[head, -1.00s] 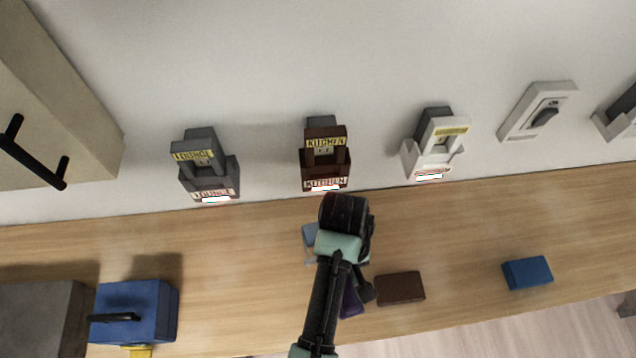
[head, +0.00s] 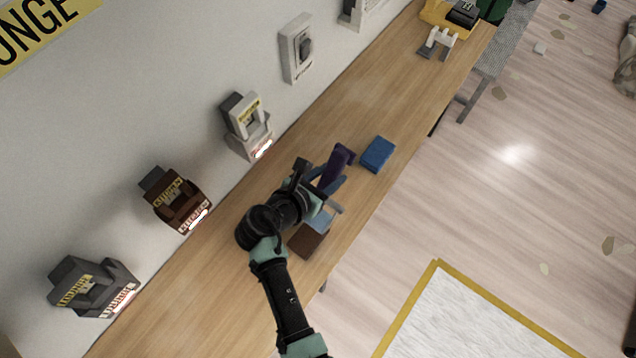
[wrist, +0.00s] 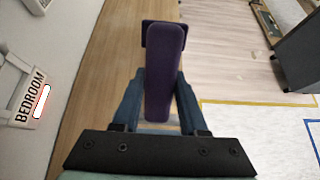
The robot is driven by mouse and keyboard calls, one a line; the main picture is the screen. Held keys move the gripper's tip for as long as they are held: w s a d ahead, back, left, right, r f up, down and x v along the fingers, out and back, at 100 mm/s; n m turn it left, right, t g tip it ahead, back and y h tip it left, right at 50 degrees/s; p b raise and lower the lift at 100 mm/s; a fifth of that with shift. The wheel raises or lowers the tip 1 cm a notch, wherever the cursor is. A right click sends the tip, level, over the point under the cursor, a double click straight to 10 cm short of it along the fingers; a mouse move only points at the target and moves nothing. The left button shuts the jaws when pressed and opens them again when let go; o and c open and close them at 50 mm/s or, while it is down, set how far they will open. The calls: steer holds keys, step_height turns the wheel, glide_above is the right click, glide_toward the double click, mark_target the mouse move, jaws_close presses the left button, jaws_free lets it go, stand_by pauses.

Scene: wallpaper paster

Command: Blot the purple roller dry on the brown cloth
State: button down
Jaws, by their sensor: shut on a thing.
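The purple roller (head: 335,165) is held in my gripper (head: 328,182), above the wooden bench. In the wrist view, the roller (wrist: 165,75) stretches away from me between the two blue fingers of my gripper (wrist: 160,95), which are shut on it. The brown cloth (head: 308,243) is a flat dark rectangle on the bench, below my gripper in the head view and partly hidden by a light blue-grey piece. The roller is apart from the cloth. The cloth cannot be made out in the wrist view.
A blue block (head: 378,154) lies on the bench (head: 400,110) close to the roller. Dark grey, brown (head: 175,200) and white (head: 246,127) labelled holders line the wall. A white switch plate (head: 297,48) is farther along. A yellow item (head: 450,14) stands at the far end.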

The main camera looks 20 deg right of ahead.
steer(key=shift+w+d+r, duration=0.1)
steer(key=shift+r, duration=0.05)
steer(key=shift+r+p, duration=0.1)
steer(key=shift+p, duration=0.25)
step_height(320, 180, down, 7)
steer(key=b, duration=0.4)
steer(key=shift+r, duration=0.15)
steer(key=shift+f, duration=1.4)
stand_by(1.9)
steer(key=shift+r, duration=0.1)
stand_by(1.3)
steer(key=shift+s+a, duration=0.7)
steer(key=shift+a, duration=0.35)
steer(key=shift+w, duration=0.1)
steer(key=shift+s+a, duration=0.45)
steer(key=shift+a, duration=0.15)
steer(key=shift+s+a, duration=0.4)
steer(key=shift+a, duration=0.2)
